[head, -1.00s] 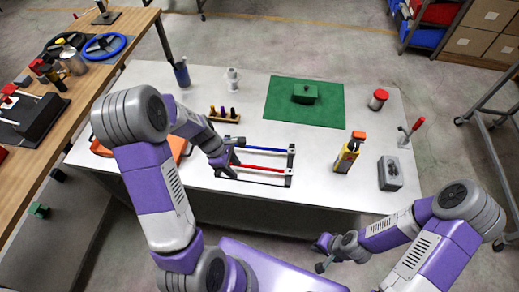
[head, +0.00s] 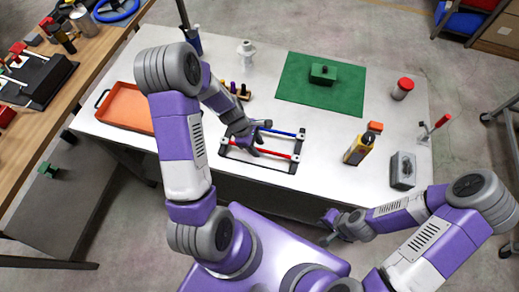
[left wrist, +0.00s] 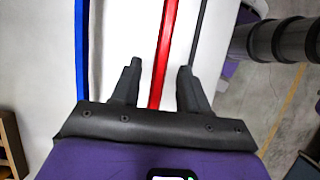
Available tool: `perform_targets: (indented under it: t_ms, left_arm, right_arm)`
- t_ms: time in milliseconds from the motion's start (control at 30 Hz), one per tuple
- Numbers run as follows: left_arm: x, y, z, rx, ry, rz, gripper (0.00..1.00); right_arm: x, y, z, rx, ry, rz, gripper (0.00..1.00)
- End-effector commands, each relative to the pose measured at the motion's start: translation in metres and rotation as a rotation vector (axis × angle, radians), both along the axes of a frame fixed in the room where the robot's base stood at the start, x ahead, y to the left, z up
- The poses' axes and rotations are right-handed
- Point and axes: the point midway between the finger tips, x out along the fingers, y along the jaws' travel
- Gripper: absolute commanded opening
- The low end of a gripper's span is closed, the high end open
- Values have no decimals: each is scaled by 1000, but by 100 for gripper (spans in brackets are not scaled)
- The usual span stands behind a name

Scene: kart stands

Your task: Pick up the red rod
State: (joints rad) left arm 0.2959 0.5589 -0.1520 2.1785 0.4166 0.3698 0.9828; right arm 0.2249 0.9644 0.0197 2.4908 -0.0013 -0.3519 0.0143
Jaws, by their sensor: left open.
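The red rod (head: 274,153) lies across a dark rack (head: 260,163) near the front edge of the white table, nearer me than the parallel blue rod (head: 284,132). My left gripper (head: 261,140) is at the rack's left part, over the rods. I cannot tell the height gap. My right gripper (head: 328,229) hangs off the table's front edge, fingers apart and empty.
An orange tray (head: 128,108) lies left on the white table (head: 225,65). A small peg holder (head: 236,92) stands behind the rack. A green mat (head: 290,80) lies behind.

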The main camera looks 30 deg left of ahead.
Motion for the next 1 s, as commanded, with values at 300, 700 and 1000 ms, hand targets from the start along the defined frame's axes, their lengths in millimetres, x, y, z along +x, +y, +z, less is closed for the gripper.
perform_targets:
  t_ms: [300, 700, 1000]
  left_arm:
    - [0, 0, 1, 0, 0, -1, 23]
    - [0, 0, 1, 0, -1, -1, 0]
    - [1, 0, 24, 1, -5, -3, 0]
  right_arm:
    - [0, 0, 0, 0, 0, 0, 0]
    - [0, 0, 0, 0, 0, 0, 0]
    - [0, 0, 7, 0, 0, 0, 0]
